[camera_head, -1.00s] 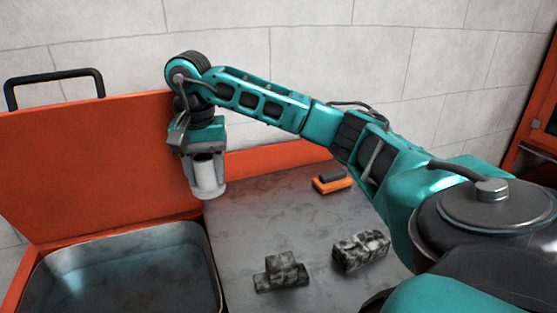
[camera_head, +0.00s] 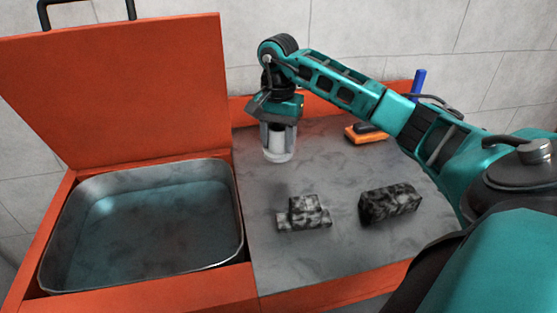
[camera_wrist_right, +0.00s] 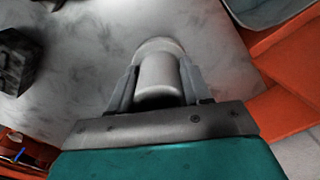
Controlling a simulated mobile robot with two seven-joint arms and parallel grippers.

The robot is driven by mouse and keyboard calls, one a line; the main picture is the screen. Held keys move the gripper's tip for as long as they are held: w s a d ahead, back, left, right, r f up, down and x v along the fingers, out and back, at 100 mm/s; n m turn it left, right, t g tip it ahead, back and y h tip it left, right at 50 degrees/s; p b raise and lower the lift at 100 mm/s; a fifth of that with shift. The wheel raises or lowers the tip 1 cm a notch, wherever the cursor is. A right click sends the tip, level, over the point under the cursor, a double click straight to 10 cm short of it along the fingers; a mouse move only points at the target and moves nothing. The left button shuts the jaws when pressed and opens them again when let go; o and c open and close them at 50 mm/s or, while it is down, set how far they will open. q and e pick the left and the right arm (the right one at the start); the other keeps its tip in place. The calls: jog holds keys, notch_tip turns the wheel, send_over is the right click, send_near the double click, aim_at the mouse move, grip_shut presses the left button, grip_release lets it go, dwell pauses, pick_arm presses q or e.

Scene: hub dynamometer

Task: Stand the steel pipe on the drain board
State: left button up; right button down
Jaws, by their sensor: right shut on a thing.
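The steel pipe (camera_head: 277,138), a short pale grey cylinder, is upright between the fingers of my right gripper (camera_head: 278,152). The gripper points down and is shut on it. The right wrist view also shows the pipe (camera_wrist_right: 158,75) between the two fingers (camera_wrist_right: 158,85). It is over the grey board (camera_head: 335,250) right of the basin, near the back. I cannot tell whether its lower end touches the board. My left gripper is out of view.
A liquid-filled metal basin (camera_head: 150,225) lies to the left, with a raised orange lid (camera_head: 120,95) behind it. A stepped mottled block (camera_head: 304,213) and a mottled brick (camera_head: 390,203) lie on the board. An orange-and-black object (camera_head: 366,132) lies farther back. A blue upright item (camera_head: 418,82) stands behind my arm.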

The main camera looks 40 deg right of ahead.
aim_at(279, 127)
jog(key=shift+f, duration=2.9)
jog(key=shift+f, duration=0.1)
jog(key=shift+f+b, duration=0.15)
jog(key=shift+b, duration=0.15)
jog(key=shift+c, duration=2.4)
grip_release()
notch_tip(279, 127, up, 12)
jog(key=shift+r+p, duration=0.25)
jog(key=shift+p, duration=0.05)
